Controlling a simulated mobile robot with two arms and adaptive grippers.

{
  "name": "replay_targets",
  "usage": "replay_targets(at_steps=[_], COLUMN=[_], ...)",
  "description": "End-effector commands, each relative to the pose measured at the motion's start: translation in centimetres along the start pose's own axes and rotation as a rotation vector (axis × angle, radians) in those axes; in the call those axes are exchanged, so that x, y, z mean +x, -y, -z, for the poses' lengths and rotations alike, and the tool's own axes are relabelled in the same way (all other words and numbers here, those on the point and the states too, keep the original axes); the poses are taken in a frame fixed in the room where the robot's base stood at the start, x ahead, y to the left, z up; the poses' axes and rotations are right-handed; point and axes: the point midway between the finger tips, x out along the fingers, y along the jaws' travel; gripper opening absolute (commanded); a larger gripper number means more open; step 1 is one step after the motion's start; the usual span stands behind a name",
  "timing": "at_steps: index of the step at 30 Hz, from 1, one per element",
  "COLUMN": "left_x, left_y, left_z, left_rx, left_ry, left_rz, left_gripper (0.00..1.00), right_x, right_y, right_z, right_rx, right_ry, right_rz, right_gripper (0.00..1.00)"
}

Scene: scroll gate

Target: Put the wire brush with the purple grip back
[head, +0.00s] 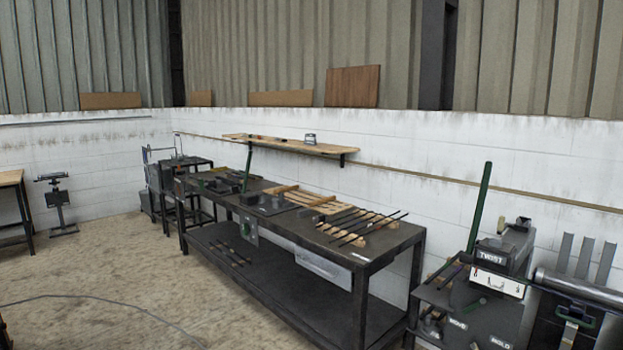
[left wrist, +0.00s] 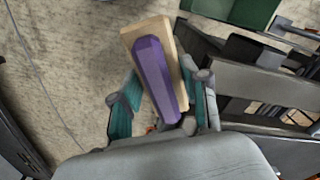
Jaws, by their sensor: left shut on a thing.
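The wire brush with the purple grip (left wrist: 154,70) is in the left wrist view, with a pale wooden body behind the grip. My left gripper (left wrist: 161,90) is shut on it, with one teal-padded finger on each side. The brush points up and slightly left in that view, clear of the floor behind it. Its bristles are hidden. Neither gripper nor the brush shows in the head view. My right gripper is in neither view.
A long dark workbench (head: 386,241) stands along the wall, with dark rods on a wooden rack (head: 325,200). A wooden wall shelf (head: 315,147) holds a few small items. A machine marked TWIST (head: 500,262) stands at right. Floor (head: 110,275) at left is open, crossed by a cable.

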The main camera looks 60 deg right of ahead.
Motion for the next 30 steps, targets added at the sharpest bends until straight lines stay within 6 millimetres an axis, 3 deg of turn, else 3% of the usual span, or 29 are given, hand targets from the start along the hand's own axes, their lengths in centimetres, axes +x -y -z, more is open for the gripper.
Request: replay_targets(at_steps=[4,16,18,30], left_x=[1.5,1.4,3.5,10.5], left_y=[-0.1,0.0,0.0,0.0], left_z=[-1.5,-1.4,-1.2,-1.1], left_rx=[0.184,0.165,0.168,0.167], left_ry=[0.002,0.004,0.0,-0.001], left_rz=[-0.001,-0.002,0.001,0.0], left_gripper=[0.17,0.17,0.17,0.17], right_x=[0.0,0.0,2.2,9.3], right_y=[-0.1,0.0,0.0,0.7], right_z=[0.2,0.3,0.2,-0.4], right_rx=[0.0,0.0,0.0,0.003], right_ry=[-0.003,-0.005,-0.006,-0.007], right_rz=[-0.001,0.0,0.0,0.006], right_gripper=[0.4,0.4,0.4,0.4])
